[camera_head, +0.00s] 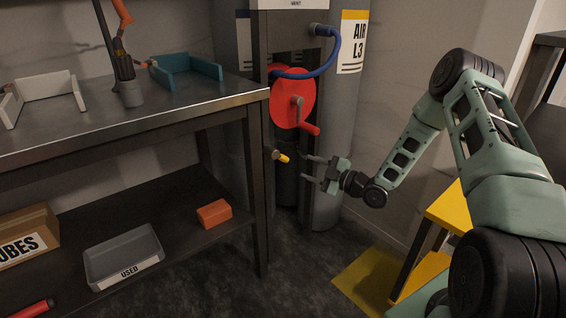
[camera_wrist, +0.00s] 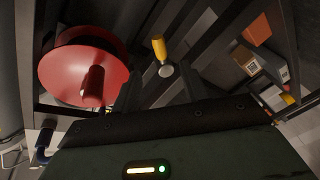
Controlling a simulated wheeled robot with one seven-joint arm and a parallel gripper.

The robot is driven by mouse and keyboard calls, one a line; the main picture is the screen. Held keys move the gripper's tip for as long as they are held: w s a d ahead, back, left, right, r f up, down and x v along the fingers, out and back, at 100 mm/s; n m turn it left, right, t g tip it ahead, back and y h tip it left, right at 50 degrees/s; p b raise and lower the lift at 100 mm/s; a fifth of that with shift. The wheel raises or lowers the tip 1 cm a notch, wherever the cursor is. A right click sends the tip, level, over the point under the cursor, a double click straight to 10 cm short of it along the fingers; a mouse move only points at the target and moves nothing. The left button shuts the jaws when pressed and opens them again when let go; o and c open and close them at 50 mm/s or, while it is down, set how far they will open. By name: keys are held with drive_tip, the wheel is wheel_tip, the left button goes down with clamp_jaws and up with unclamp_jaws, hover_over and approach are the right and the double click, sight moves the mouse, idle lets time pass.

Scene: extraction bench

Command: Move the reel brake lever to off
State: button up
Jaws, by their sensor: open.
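The reel brake lever (camera_head: 281,156) shows in the head view as a short lever with a yellow grip, below the red hose reel (camera_head: 292,97). In the wrist view the yellow-gripped lever (camera_wrist: 159,48) is ahead of my gripper, with a round grey pivot at its lower end. The red reel (camera_wrist: 85,72) with its red crank handle is to its left. My gripper (camera_head: 308,168) is open and empty, just right of the lever and apart from it in the head view.
A steel bench (camera_head: 180,117) stands at the left, its front leg close to the reel. A grey tray (camera_head: 124,257) and an orange box (camera_head: 214,213) are on its lower shelf. A blue hose (camera_head: 330,55) loops above the reel. A yellow stand (camera_head: 447,208) is at the right.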

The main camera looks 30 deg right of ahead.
sight(286, 160)
drive_tip(key=b+x, duration=0.2)
drive_tip(key=x, duration=0.8)
drive_tip(key=shift+w+a, duration=0.2)
drive_tip(key=shift+w, duration=0.15)
clamp_jaws()
